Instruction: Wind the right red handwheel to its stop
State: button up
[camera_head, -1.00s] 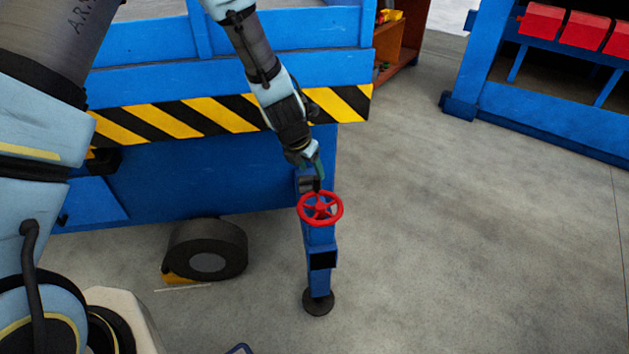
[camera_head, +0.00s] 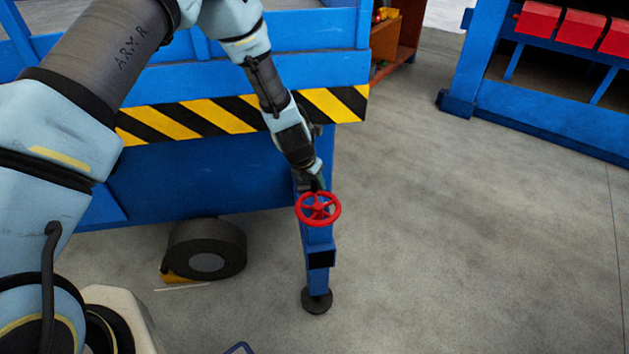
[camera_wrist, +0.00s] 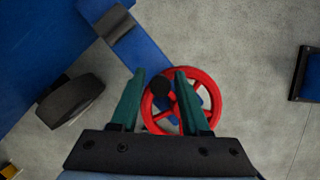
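My gripper (camera_head: 317,186) is at the far side of the wheel's rim in the head view. In the wrist view its two green fingers (camera_wrist: 159,72) stand apart over the wheel, with the knob between them and closer to the right finger. Whether a finger touches the knob cannot be told.
The blue trailer (camera_head: 210,180) with a yellow and black striped edge stands behind the leg. A black wheel (camera_head: 206,249) with a wedge is to the left. A blue rack (camera_head: 480,85) with red blocks stands at the right. The floor between is clear.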

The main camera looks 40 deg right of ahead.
grip_shut()
jog(key=shift+s+d, duration=0.1)
dwell(0.4)
